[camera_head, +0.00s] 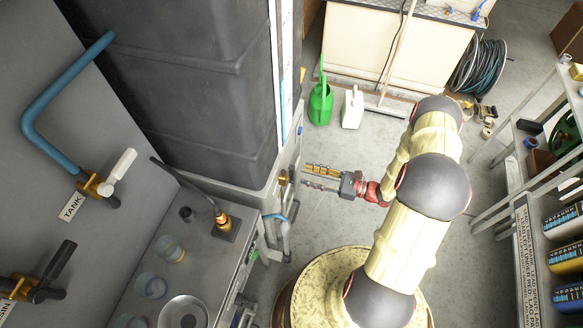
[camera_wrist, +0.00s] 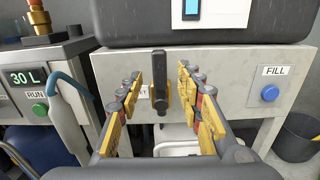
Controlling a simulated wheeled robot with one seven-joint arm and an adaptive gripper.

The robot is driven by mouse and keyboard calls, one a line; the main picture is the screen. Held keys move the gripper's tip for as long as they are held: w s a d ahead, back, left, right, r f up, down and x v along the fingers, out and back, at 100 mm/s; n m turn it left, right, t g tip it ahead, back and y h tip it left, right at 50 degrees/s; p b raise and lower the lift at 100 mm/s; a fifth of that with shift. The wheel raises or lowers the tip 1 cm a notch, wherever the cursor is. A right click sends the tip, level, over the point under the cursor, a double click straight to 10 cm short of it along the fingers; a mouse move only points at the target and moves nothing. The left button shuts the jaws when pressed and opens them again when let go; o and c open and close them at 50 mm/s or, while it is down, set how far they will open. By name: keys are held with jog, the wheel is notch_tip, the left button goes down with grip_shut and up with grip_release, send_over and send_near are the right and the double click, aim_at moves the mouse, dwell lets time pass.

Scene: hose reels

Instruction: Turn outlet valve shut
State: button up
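The outlet valve is on the front of the grey tank stand, with a black lever (camera_wrist: 159,65) standing upright in the wrist view. A small white label behind it is mostly hidden. In the head view a small brass fitting (camera_head: 283,178) shows at the tank's base, just left of my fingertips. My gripper (camera_head: 307,177) has yellow-padded fingers pointing left toward it. In the wrist view my gripper (camera_wrist: 160,84) is open, one finger on each side of the lever, with gaps visible on both sides. I see no clear contact.
A blue FILL button (camera_wrist: 270,93) is right of the lever. A panel reading 30 L (camera_wrist: 29,78) and a blue-grey hose nozzle (camera_wrist: 68,105) are at left. A TANK valve with white handle (camera_head: 123,164) is on the wall. A green watering can (camera_head: 320,103) stands on the floor.

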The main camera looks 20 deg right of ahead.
aim_at(292, 171)
jog(key=shift+b+x, duration=0.7)
jog(key=shift+x, duration=2.9)
jog(key=shift+c, duration=0.3)
grip_shut()
